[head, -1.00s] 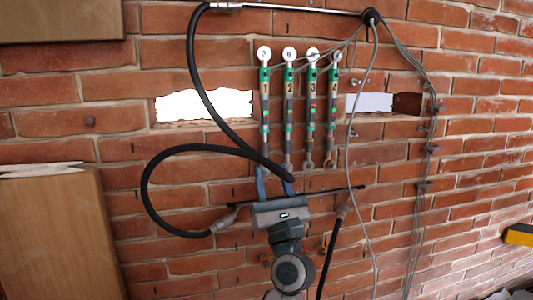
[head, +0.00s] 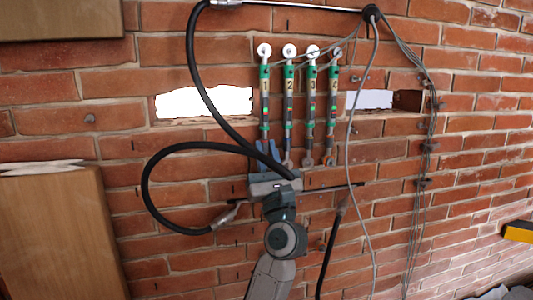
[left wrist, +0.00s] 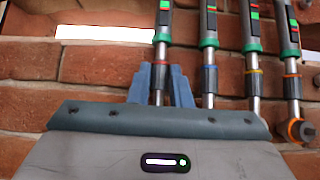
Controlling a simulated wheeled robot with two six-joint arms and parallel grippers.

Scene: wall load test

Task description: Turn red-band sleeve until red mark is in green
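Four upright numbered rods hang on the brick wall, each with a green collar and a small red-and-green window. My right gripper is out of view.
Rod 2 (left wrist: 209,80), with a blue band, rod 3 (left wrist: 254,80), with a yellow band, and rod 4 (left wrist: 291,85), with an orange band, stand close on the right. A black hose (head: 147,190) loops near my left gripper. A grey cable (head: 347,170) hangs right of the rods.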

